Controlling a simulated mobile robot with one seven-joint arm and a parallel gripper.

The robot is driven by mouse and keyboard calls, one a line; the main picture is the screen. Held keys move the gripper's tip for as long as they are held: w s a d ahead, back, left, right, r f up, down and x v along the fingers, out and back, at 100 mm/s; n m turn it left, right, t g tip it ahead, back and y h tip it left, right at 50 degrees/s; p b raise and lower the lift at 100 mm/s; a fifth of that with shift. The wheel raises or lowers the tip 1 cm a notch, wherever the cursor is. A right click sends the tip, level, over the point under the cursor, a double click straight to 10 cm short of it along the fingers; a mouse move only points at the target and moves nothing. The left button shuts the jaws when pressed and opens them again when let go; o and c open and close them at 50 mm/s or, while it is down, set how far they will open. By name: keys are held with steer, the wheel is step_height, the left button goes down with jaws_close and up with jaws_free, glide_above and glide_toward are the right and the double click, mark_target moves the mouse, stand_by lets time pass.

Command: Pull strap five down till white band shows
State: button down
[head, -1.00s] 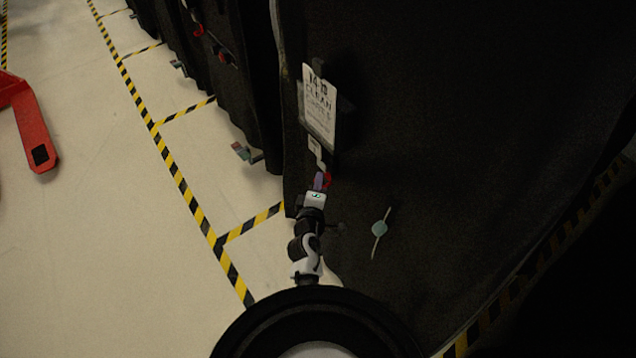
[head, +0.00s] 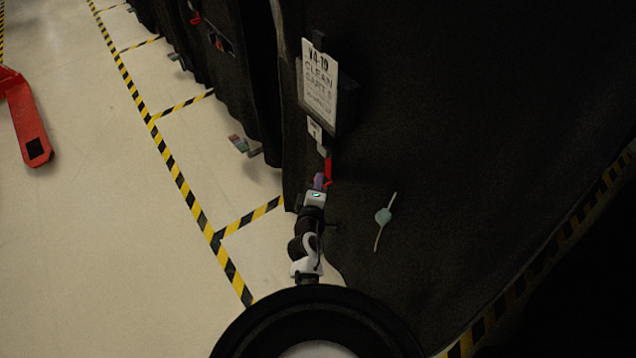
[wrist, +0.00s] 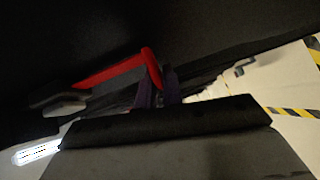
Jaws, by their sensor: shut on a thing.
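The red strap (head: 328,168) hangs from a grey buckle (head: 322,149) on the black cover of the cart. A small white tag (head: 314,129) sits just above the buckle; its mark is too small to read surely. My gripper (head: 319,181) is below the buckle, with its purple fingers at the strap's lower end. In the wrist view the red strap (wrist: 115,72) runs from the buckle (wrist: 62,103) and bends down to the purple fingers (wrist: 158,92), which are shut on it. Only red shows on the visible strap. The gripped end is hidden.
More covered carts stand at the left back. A red pallet jack (head: 27,125) stands on open floor at far left.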

step_height(320, 180, down, 6)
steer(key=b, duration=0.4)
steer(key=shift+r, duration=0.2)
steer(key=c, duration=1.5)
jaws_free()
steer(key=shift+r, duration=0.1)
